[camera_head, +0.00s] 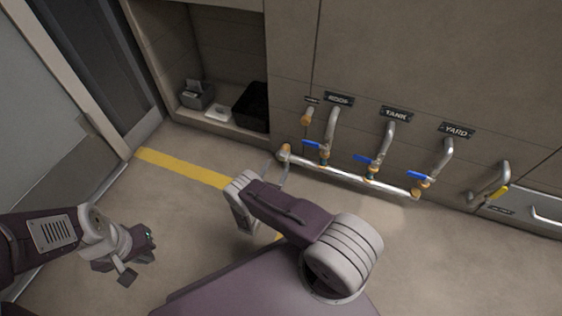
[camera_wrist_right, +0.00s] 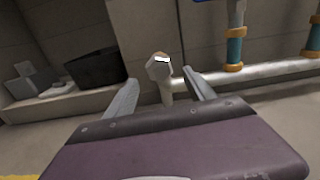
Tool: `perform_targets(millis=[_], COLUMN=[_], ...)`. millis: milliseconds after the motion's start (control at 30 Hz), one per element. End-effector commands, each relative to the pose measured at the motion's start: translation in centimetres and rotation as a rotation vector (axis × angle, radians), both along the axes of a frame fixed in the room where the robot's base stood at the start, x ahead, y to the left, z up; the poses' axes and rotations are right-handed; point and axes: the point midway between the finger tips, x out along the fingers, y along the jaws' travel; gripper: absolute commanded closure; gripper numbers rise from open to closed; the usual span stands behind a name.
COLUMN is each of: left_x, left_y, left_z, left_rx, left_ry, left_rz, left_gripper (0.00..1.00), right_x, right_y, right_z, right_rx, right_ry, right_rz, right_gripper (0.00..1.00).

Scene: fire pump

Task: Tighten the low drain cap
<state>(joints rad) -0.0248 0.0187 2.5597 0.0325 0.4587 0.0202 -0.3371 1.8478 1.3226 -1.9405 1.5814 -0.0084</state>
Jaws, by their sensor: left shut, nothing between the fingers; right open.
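The low drain cap (camera_head: 284,150) is a brassy fitting at the left end of the low horizontal pipe in the head view. In the right wrist view, the cap (camera_wrist_right: 158,68) shows as a pale hexagonal head on a short neck. My right gripper (camera_head: 277,170) is open just in front of it. In the wrist view, the cap appears between the two fingertips (camera_wrist_right: 160,82) and slightly beyond them; contact cannot be told. My left gripper (camera_head: 138,266) is shut and empty above the floor at the lower left, far from the cap.
The silver manifold pipe (camera_head: 340,181) runs low along the wall, with several blue-handled valves. Pipes labelled TANK (camera_head: 396,114) and YARD (camera_head: 457,130) rise above it. A black bin (camera_head: 251,106) stands in the left alcove. A yellow stripe (camera_head: 185,168) crosses the otherwise clear floor.

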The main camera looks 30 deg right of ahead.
Motion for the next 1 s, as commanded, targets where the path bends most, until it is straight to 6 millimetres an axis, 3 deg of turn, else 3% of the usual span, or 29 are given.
perform_targets(millis=[33, 200, 600, 667, 833, 1000], left_x=[0.0, 0.0, 0.0, 0.0, 0.0, 0.0], left_y=[0.0, 0.0, 0.0, 0.0, 0.0, 0.0], left_z=[-1.4, -3.2, -3.6, -3.6, -3.6, -3.5], left_rx=[0.000, 0.000, 0.000, 0.000, 0.000, 0.000], left_ry=[0.000, 0.001, 0.001, 0.001, 0.001, 0.001], left_rz=[0.000, 0.000, 0.000, 0.000, 0.000, 0.000], left_gripper=[1.00, 1.00, 1.00, 1.00, 1.00, 1.00], right_x=[0.7, 2.7, 3.8, 3.8, 3.8, 3.7], right_y=[-1.0, -3.4, -4.4, -4.4, -4.4, -4.4], right_z=[-0.7, -0.6, -0.1, -0.1, -0.1, -0.1], right_rx=[0.001, 0.001, 0.001, 0.001, 0.001, 0.005], right_ry=[-0.003, -0.002, -0.001, -0.001, -0.001, -0.005], right_rz=[-0.007, -0.005, 0.000, 0.000, 0.000, 0.000], right_gripper=[0.37, 0.37, 0.37, 0.51, 0.98, 0.99])
